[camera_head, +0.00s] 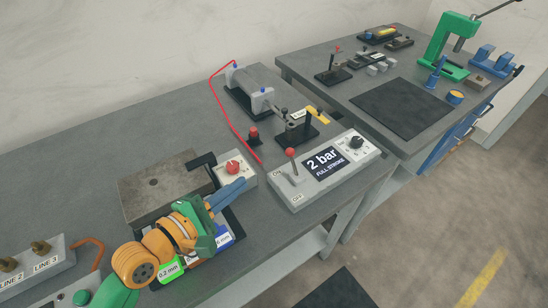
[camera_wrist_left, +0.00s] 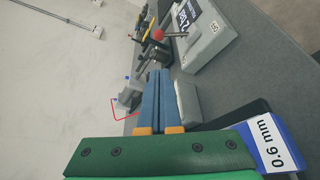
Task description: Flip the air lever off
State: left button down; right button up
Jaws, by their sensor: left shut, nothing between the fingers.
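The air lever (camera_head: 291,153) is a thin stick with a red ball knob on a light grey control box (camera_head: 312,191). The box has a display reading "2 bar FULL STROKE" (camera_head: 323,161) and small labels at the lever's base. The lever stands up from the box; its exact setting is hard to tell. Its red knob also shows in the left wrist view (camera_wrist_left: 158,34), beyond the fingertips. My left gripper (camera_head: 241,183) is shut and empty, left of the control box and apart from the lever. Its blue fingers show together in the wrist view (camera_wrist_left: 156,73). My right gripper is out of view.
A small box with a red knob (camera_head: 233,167) is beside my left fingers. A grey metal plate (camera_head: 160,188) lies behind my left gripper. A red hose (camera_head: 230,113) leads to a cylinder fixture (camera_head: 262,100) behind the control box. A second table holds a green press (camera_head: 448,45).

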aim_at(293, 163)
pick_arm(q)
jog(key=x, duration=1.3)
jog(key=shift+d, duration=0.1)
